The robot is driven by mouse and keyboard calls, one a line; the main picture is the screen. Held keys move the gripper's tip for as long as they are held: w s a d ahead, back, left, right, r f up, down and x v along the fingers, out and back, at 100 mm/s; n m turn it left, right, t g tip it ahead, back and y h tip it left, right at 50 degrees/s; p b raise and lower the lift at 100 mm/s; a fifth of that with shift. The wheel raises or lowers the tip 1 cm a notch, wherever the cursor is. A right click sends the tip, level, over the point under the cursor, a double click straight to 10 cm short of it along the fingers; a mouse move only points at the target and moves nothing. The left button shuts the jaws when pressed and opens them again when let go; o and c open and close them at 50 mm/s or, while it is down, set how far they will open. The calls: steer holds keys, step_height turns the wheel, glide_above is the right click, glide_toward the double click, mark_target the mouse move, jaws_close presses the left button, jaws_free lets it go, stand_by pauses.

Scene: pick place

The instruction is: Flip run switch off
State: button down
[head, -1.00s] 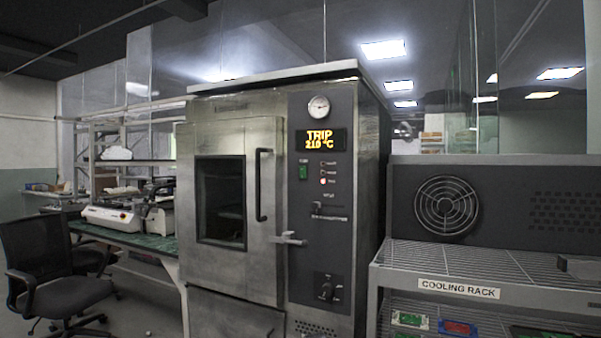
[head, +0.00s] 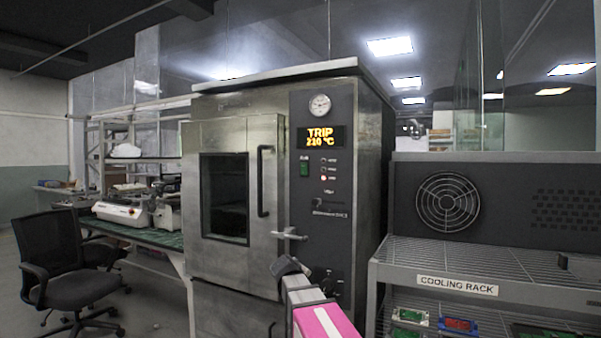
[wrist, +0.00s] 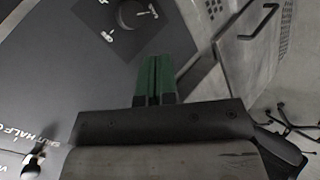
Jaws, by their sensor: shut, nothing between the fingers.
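The green run switch (head: 304,168) is on the dark control panel (head: 317,222) of the steel oven, below the display (head: 320,137), which reads TRIP 210 °C. Its label and rocker position are too small to read. My gripper (wrist: 154,62) shows in the wrist view with its green fingers shut together and empty. It is in front of the panel, close to the round dial (wrist: 133,13) and apart from the run switch. In the head view my arm rises before the oven's lower front, and the fingertips cannot be made out there. The wrist view does not show the run switch.
The oven door handle (head: 263,181) and latch lever (head: 289,234) stick out left of the panel. A small lever (head: 318,204) juts from the panel under the lamps. The cooling rack (head: 457,285) stands close on the right. A chair (head: 62,265) and bench are left.

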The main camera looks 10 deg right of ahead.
mark_target(303, 165)
steer(key=w+a+r+n+t+h, duration=0.1)
steer(key=a+r+t, duration=0.1)
steer(key=r, duration=1.1)
steer(key=w+a+r+n+t+h, duration=0.1)
steer(key=a+r+n+t+h, duration=0.1)
steer(key=r, duration=1.2)
steer(key=w+a+r+n+t+h, duration=0.1)
steer(key=w+a+r+t, duration=0.1)
steer(key=r, duration=1.1)
steer(key=shift+a+r+n+t+h, duration=0.15)
steer(key=shift+a+n+t+h, duration=0.2)
steer(key=shift+a+t, duration=0.45)
steer(key=shift+w+d, duration=0.1)
steer(key=shift+d, duration=0.05)
steer(key=x, duration=1.3)
steer(key=shift+w+d+r, duration=0.2)
steer(key=shift+w, duration=0.1)
steer(key=shift+w+d+r, duration=0.1)
steer(key=shift+w+d, duration=0.05)
steer(key=shift+w, duration=0.05)
steer(key=shift+s, duration=0.1)
